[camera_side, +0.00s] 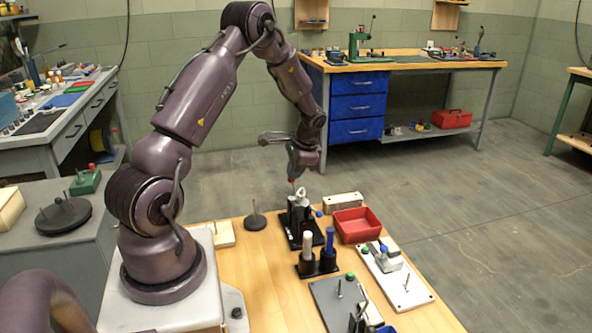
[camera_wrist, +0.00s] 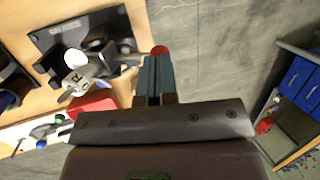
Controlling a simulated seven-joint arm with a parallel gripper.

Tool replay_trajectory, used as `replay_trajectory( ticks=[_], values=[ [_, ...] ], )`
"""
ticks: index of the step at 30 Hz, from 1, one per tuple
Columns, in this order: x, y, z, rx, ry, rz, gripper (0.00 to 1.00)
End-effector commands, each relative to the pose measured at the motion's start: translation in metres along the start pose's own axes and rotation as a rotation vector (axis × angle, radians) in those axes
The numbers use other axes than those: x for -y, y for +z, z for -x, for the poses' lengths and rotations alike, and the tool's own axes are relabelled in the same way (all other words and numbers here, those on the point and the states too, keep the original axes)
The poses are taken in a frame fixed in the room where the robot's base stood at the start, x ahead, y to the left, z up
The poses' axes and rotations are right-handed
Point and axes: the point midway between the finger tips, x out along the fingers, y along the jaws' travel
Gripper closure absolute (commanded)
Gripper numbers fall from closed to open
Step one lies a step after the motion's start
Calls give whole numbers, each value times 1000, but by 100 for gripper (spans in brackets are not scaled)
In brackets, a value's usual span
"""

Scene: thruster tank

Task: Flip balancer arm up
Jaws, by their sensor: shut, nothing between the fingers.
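A black-based fixture (camera_side: 291,238) with upright dark and metal parts stands near the far end of the wooden table. It also shows in the wrist view, with its labelled black plate (camera_wrist: 62,34), a white round cap and a silver bracket (camera_wrist: 84,82). A red knob (camera_wrist: 160,50) shows right at my fingertips; it appears as a small red spot in the side view (camera_side: 291,180). I cannot tell for sure which part is the balancer arm. My gripper (camera_wrist: 156,62) is shut and empty, pointing down above the fixture; contact with the knob is unclear.
A red tray (camera_side: 357,226) and a pale block (camera_side: 342,203) stand right of the fixture. A black holder (camera_side: 317,265) with a white and a blue cylinder is nearer the camera. A round dark base with a peg (camera_side: 255,221) stands left.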

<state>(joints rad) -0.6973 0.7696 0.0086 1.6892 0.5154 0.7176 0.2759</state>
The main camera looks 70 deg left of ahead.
Motion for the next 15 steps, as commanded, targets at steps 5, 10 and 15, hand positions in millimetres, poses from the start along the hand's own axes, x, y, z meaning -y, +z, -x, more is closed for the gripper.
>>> replay_trajectory(
  ticks=[5, 10, 15],
  values=[
    [8, -2, -14, -1, 157, -22, 100],
    [11, -4, -24, 2, 261, -51, 100],
    [13, -6, -32, 2, 255, -51, 100]
  ],
)
